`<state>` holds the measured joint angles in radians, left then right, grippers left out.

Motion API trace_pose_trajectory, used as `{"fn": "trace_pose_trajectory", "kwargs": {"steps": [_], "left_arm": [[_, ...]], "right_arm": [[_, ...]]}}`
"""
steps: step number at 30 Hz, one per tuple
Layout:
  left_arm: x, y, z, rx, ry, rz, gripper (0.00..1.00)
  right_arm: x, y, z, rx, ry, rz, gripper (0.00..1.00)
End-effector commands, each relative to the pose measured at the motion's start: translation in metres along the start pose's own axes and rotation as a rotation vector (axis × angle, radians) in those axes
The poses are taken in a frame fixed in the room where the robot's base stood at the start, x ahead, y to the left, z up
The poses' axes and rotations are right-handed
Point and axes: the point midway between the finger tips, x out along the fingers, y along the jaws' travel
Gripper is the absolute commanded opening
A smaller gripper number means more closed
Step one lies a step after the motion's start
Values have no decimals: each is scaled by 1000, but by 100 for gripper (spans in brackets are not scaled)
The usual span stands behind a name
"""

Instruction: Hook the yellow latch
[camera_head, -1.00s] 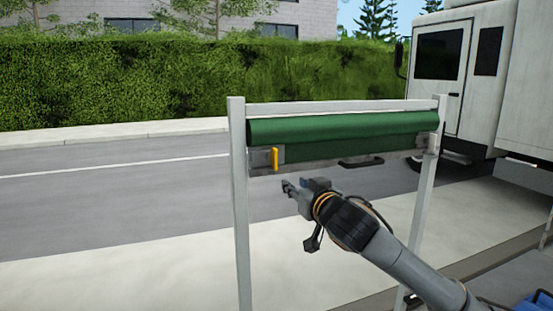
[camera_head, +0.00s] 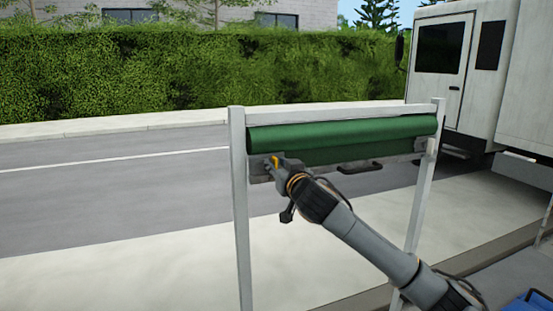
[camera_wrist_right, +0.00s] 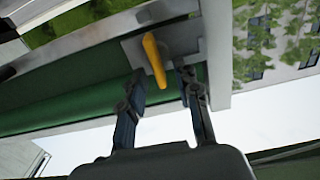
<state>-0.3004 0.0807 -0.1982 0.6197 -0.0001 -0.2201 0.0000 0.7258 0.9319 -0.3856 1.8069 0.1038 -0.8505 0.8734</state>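The yellow latch (camera_head: 275,161) sits on a grey metal plate (camera_head: 258,173) at the left end of the rail under the green rolled tarp (camera_head: 340,136). In the right wrist view the yellow latch (camera_wrist_right: 154,60) stands between the fingers' line, just ahead of the tips. My right gripper (camera_head: 274,166) reaches it from the right and partly covers it in the head view. In the right wrist view the right gripper (camera_wrist_right: 160,80) has its two fingers apart, one on each side of the latch's lower end; contact cannot be told. My left gripper is not in view.
A white frame with a left post (camera_head: 239,200) and a right post (camera_head: 424,200) holds the tarp. A black handle (camera_head: 360,167) is on the rail to the right. A white truck (camera_head: 450,70) stands behind at right. The pavement left of the frame is clear.

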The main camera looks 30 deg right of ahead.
Motion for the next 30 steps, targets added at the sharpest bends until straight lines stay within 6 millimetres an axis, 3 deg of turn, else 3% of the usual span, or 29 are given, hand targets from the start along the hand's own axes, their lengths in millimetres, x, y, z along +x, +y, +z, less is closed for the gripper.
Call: {"fn": "trace_pose_trajectory", "kwargs": {"steps": [11,16,17,30], "left_arm": [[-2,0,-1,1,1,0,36],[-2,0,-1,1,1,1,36],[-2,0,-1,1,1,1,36],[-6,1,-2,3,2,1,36]], "right_arm": [[7,0,1,-1,0,-1,32],[7,0,1,-1,0,-1,2],[7,0,1,-1,0,-1,0],[7,-1,0,-47,0,0,0]]}}
